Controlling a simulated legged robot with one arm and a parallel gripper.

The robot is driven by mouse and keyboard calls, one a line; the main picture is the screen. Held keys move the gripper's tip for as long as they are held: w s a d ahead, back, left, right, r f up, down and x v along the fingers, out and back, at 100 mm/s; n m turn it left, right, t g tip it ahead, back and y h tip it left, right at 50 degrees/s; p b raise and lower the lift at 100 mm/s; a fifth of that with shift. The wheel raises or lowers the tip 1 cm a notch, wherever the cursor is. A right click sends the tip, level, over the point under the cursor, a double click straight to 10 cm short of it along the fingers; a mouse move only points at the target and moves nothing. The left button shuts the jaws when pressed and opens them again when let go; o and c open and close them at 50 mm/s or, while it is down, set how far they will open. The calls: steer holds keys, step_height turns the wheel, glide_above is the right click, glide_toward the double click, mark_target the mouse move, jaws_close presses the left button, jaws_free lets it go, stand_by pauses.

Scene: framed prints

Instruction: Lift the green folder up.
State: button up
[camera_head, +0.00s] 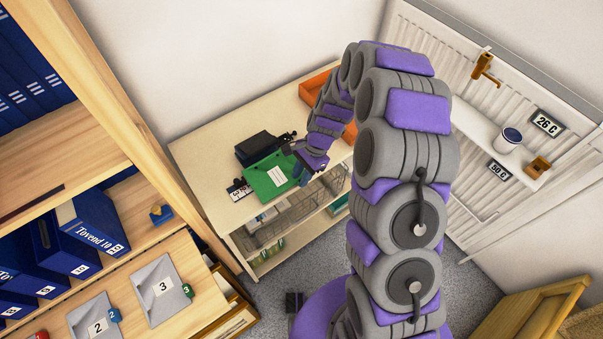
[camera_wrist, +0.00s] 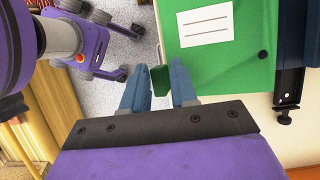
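The green folder (camera_head: 268,177) with a white label lies on the pale top of a low shelf unit in the head view. In the wrist view the folder (camera_wrist: 237,72) fills the upper right, with its label and a dark round button. A small green tab (camera_wrist: 158,80) sticks out from its left edge. My gripper (camera_wrist: 160,72) has its two blue fingers spread, with the tab appearing between their tips; whether they touch it I cannot tell. In the head view my gripper (camera_head: 299,174) is at the folder's right edge, partly hidden by my arm.
A black box (camera_head: 256,146) sits just behind the folder, and a black number stand (camera_head: 239,189) is at its left. An orange tray (camera_head: 322,88) stands at the back right. Wire baskets (camera_head: 291,220) are below the top. A radiator (camera_head: 455,60) is on the right wall.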

steer(key=o, duration=0.3)
steer(key=shift+d, duration=0.1)
steer(key=p+v, duration=0.3)
steer(key=v, duration=1.4)
steer(key=shift+p, duration=0.35)
steer(key=shift+d+r, duration=0.1)
steer(key=shift+r, duration=0.05)
steer(key=s+d+r+n+h, duration=0.15)
steer(key=s+r+n, duration=0.35)
steer(key=s+r, duration=0.7)
steer(key=s+d+n+h, duration=0.1)
steer(key=s+d+n, duration=0.1)
steer(key=s, duration=0.9)
steer(key=s+d+r+n+h, duration=0.1)
steer(key=s+d+n, duration=0.2)
steer(key=s, duration=0.8)
steer(key=shift+d+r+n+t, duration=0.2)
steer(key=shift+n+t, duration=0.2)
steer(key=shift+n, duration=0.2)
